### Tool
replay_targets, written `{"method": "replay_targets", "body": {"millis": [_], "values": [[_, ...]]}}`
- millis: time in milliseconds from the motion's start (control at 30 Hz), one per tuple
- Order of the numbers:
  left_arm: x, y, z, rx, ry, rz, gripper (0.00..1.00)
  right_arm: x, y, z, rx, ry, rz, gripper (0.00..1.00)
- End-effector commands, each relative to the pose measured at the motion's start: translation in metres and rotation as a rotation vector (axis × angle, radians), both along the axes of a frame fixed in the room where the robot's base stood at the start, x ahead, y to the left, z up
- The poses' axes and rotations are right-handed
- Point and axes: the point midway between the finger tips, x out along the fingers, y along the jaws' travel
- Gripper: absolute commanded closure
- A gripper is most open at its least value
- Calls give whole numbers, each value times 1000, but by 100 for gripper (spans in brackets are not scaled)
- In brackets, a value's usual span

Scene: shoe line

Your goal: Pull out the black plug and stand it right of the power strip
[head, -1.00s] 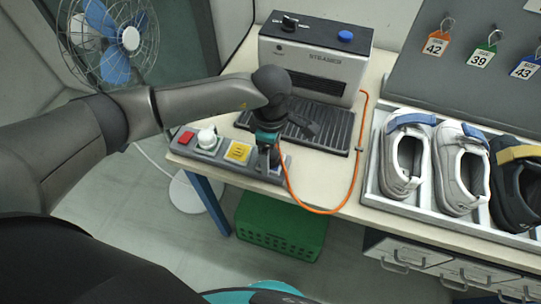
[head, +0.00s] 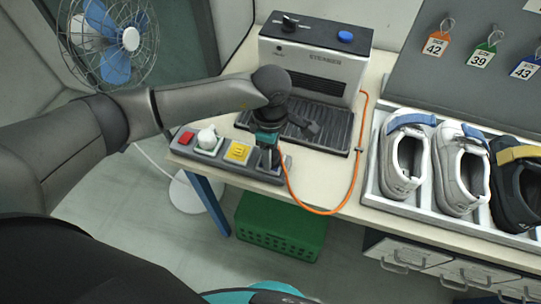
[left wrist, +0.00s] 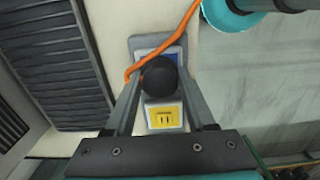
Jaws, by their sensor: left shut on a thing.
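The power strip (head: 215,161) lies along the table's left front edge. It has a red switch (head: 187,137), a white plug (head: 207,139), a yellow socket (head: 238,152) and a blue socket at its right end. My left gripper (head: 268,158) points down over that right end. In the left wrist view its fingers are shut on the black plug (left wrist: 160,76), which sits over the blue socket (left wrist: 160,52) beside the yellow one. The plug's prongs are hidden, so I cannot tell whether it is still in the socket. My right gripper is not in view.
An orange cord (head: 352,185) loops from the plug over the table to the steamer (head: 313,62). The table inside the loop, right of the strip, is bare. A ribbed black mat (head: 325,125) lies behind; a shoe tray (head: 372,185) stands at the right.

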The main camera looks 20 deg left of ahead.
Motion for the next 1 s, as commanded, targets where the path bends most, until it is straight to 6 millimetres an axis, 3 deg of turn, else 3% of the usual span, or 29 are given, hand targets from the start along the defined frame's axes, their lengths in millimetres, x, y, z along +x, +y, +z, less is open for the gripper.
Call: {"method": "replay_targets", "body": {"millis": [267, 1000], "values": [[0, 0, 2, 0, 0, 0, 100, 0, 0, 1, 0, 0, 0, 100], [0, 0, 31, 0, 0, -1, 100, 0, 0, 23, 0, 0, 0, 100]]}}
